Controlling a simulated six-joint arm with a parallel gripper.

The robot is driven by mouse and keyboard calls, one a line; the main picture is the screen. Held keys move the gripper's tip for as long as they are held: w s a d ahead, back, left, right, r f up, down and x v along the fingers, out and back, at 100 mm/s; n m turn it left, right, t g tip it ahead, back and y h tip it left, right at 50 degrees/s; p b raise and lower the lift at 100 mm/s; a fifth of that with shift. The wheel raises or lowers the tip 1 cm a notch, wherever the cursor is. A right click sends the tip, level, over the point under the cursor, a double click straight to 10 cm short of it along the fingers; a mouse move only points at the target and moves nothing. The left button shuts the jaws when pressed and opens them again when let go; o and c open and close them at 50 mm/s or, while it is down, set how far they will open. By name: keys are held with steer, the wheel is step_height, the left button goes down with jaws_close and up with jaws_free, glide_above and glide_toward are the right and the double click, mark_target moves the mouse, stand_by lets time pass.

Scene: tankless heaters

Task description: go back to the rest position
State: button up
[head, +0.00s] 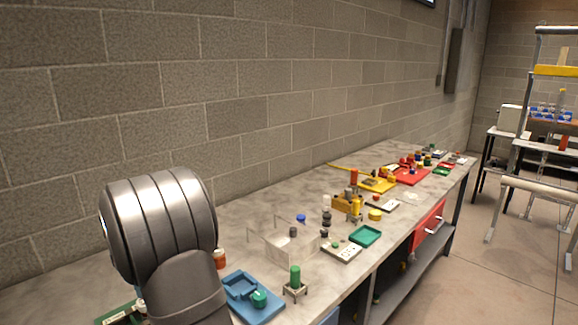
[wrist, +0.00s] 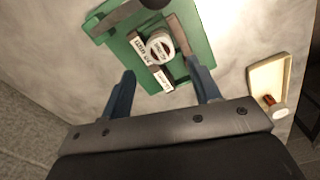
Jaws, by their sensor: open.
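My gripper (wrist: 161,72) shows in the wrist view with its two blue fingers apart. No object is seen clamped between them. Beyond the fingertips is a green tray (wrist: 203,53) on the pale worktop. It bears a round white-topped piece (wrist: 160,46) and small labelled blocks (wrist: 140,47). A dark shape covers part of the tray's far side. I cannot tell the gap between the fingertips and these pieces. In the head view my grey arm fills the lower left and the gripper is hidden.
The long workbench (head: 300,205) runs along a block wall. A blue tray (head: 262,312), a green cylinder on a stand (head: 295,279), a clear box (head: 287,249) and a green tray (head: 365,236) stand on it. A cream tray (wrist: 265,78) lies right in the wrist view.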

step_height(320, 180, down, 8)
steer(key=shift+r, duration=0.1)
steer(key=r, duration=1)
steer(key=shift+s+a, duration=0.15)
steer(key=shift+s, duration=0.05)
steer(key=s+a+f, duration=0.1)
steer(key=s+a, duration=0.7)
steer(key=s, duration=0.1)
steer(key=s+a+f, duration=0.2)
steer(key=a+f, duration=0.1)
steer(key=s+a+f, duration=0.2)
steer(key=a+f, duration=0.1)
steer(key=f, duration=0.1)
steer(key=s+a+f, duration=0.1)
steer(key=a+f, duration=0.2)
steer(key=shift+s+a+f, duration=0.25)
steer(key=shift+s+f, duration=0.1)
steer(key=shift+s, duration=0.05)
steer(key=shift+d+r, duration=0.15)
steer(key=shift+r, duration=1.6)
